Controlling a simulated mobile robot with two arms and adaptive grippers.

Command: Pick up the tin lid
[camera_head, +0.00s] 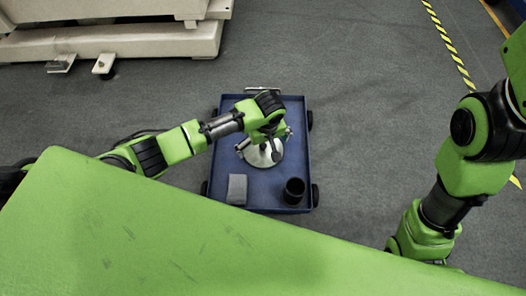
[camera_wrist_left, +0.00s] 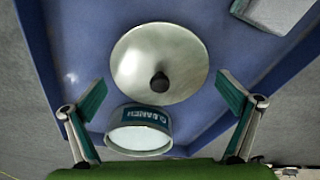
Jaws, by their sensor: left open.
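The tin lid (camera_wrist_left: 160,58) is a round, shiny silver disc with a black knob, seen from above in the left wrist view. It lies over the blue cart, and part of it shows in the head view (camera_head: 265,157) below my left gripper. A white tin (camera_wrist_left: 138,133) with a dark green label band is beside the lid, nearer the gripper. My left gripper (camera_wrist_left: 160,94) is open and empty, its fingers spread wide on either side of the lid and tin. In the head view my left gripper (camera_head: 264,140) hides part of the lid. My right gripper is out of view.
The blue cart (camera_head: 222,125) has raised edges and dark wheels. A grey block (camera_head: 237,189) and a black cup (camera_head: 294,191) stand at its near end. Pale stacked platforms (camera_head: 110,45) are at the upper left. Grey floor around the cart is clear.

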